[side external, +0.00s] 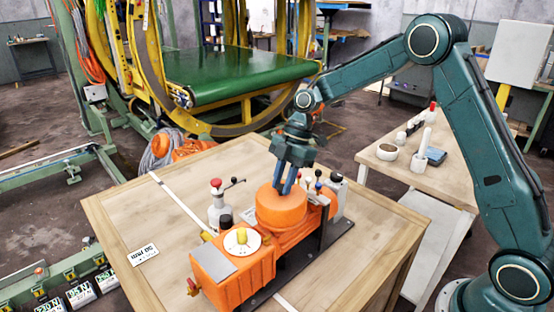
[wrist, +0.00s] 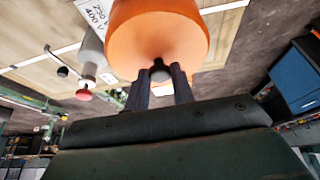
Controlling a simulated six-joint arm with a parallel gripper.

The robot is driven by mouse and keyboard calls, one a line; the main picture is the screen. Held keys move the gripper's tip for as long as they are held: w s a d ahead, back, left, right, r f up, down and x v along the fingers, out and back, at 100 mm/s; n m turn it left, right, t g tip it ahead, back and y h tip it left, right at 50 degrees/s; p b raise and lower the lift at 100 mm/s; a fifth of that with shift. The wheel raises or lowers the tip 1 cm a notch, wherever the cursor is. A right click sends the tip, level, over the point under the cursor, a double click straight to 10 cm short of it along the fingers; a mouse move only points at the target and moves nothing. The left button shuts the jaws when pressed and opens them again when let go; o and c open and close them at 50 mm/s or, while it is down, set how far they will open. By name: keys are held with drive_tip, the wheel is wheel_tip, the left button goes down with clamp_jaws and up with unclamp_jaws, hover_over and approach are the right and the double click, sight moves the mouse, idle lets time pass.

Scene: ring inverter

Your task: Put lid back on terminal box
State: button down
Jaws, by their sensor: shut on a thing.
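My gripper (side external: 284,184) points down over the middle of the orange machine (side external: 240,262) on the wooden table. Its two dark fingers are shut on a small dark knob at the middle of a round orange lid, as the wrist view shows (wrist: 160,72). The round orange lid (wrist: 160,32) fills the top middle of the wrist view. In the side view the lid (side external: 282,203) is over the machine's middle part, where the terminal box seems to be. The lid hides what lies under it. I cannot tell whether it touches the box or hangs just above.
A grey bottle-like fitting with a red knob (side external: 216,184) stands left of the lid. Another pale fitting (side external: 336,190) stands close on its right. A white disc with a yellow knob (side external: 242,241) sits on the machine's front. The wooden table (side external: 120,225) is mostly clear at left.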

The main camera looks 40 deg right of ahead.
idle(0.4)
drive_tip(key=c, duration=0.6)
unclamp_jaws()
drive_tip(key=shift+c, duration=0.2)
drive_tip(key=shift+r, duration=0.15)
drive_tip(key=shift+r, duration=3.35)
clamp_jaws()
drive_tip(key=shift+f, duration=3.15)
